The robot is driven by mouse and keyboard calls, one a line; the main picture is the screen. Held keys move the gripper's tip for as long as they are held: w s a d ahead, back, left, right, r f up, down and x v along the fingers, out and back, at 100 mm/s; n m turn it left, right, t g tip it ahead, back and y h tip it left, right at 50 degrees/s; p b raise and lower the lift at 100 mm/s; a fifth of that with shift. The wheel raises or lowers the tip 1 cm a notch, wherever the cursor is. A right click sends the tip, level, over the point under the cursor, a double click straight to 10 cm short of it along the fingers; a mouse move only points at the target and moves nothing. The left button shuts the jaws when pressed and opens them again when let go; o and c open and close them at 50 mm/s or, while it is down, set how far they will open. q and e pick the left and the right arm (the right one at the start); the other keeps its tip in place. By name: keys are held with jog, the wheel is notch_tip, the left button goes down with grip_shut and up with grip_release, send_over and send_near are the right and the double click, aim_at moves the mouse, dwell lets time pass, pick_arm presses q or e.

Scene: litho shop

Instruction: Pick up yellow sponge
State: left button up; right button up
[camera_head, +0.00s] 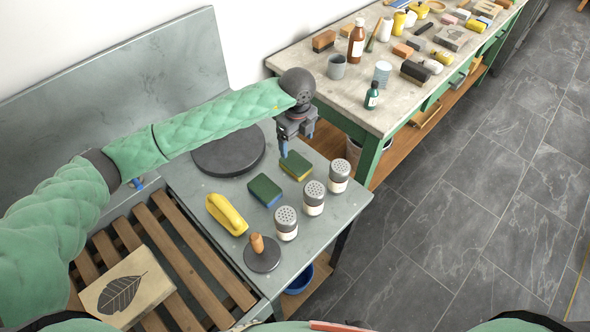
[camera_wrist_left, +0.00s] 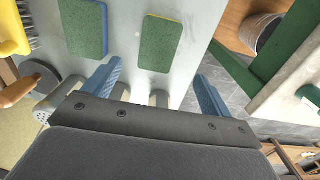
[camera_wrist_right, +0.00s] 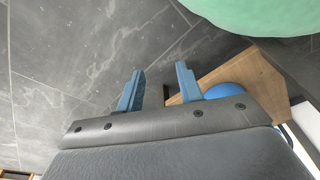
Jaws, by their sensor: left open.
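The yellow sponge (camera_head: 297,165) lies flat on the grey worktop with its green scouring face up and a thin yellow edge showing. The left wrist view shows it (camera_wrist_left: 160,42) ahead, roughly between my finger lines. My left gripper (camera_head: 284,150) is open and empty, pointing down above the worktop close to the sponge. A sponge with a blue edge (camera_head: 265,190) and green top lies beside it, and also shows in the left wrist view (camera_wrist_left: 83,27). My right gripper (camera_wrist_right: 160,70) has its fingers apart, with nothing between them, above the floor.
Three shakers (camera_head: 313,198) stand along the worktop's right edge. A yellow-handled brush (camera_head: 227,214), a disc with a wooden knob (camera_head: 262,253) and a dark round slab (camera_head: 228,152) are also there. A cluttered bench (camera_head: 330,92) stands beyond. A blue bowl (camera_head: 299,280) sits below.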

aim_at(295, 162)
pick_arm(q)
jog(key=shift+f, duration=0.95)
jog(key=shift+f+p, duration=0.45)
jog(key=shift+f, duration=0.6)
notch_tip(295, 162, down, 4)
jog(key=p, duration=0.3)
jog(key=shift+a+r, duration=0.15)
jog(key=shift+r, duration=0.05)
jog(key=shift+f+p, duration=0.3)
jog(key=shift+f, duration=0.4)
pick_arm(e)
jog(key=s+d+f, duration=0.2)
jog(key=s+f, duration=0.2)
jog(key=s, duration=0.2)
jog(key=shift+s+d, duration=0.35)
pick_arm(q)
jog(key=c, duration=1.1)
